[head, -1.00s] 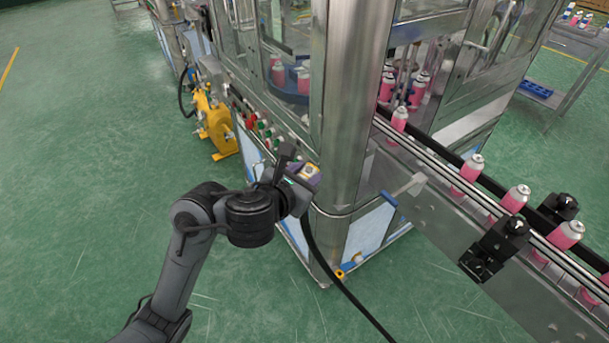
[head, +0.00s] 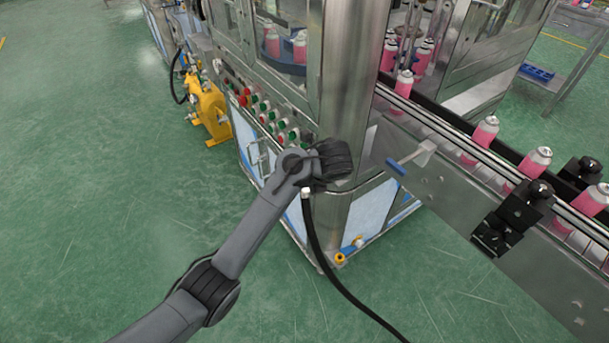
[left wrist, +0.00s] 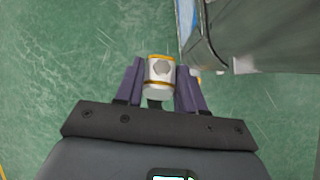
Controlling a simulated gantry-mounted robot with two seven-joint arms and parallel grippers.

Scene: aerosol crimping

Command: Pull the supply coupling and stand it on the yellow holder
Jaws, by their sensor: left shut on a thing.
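The supply coupling (left wrist: 160,78) is a pale metal fitting with yellow-orange bands and a hexagonal end. In the left wrist view it sits between the purple fingers of my left gripper (left wrist: 159,82), which is shut on it. In the head view my left wrist hides the gripper and most of the coupling; a pale hose end (head: 305,193) shows below my forearm, with a black hose (head: 320,247) trailing down. Small yellow fittings (head: 340,258) show low at the cabinet corner; I cannot tell whether one is the yellow holder. My right gripper is out of view.
The steel machine cabinet (head: 364,215) stands close behind my left wrist, with a button panel (head: 265,110) on its side. A conveyor (head: 430,185) with pink cans runs along the right. A yellow pump-like unit (head: 210,112) stands at left. Green floor (head: 120,170) is open at left.

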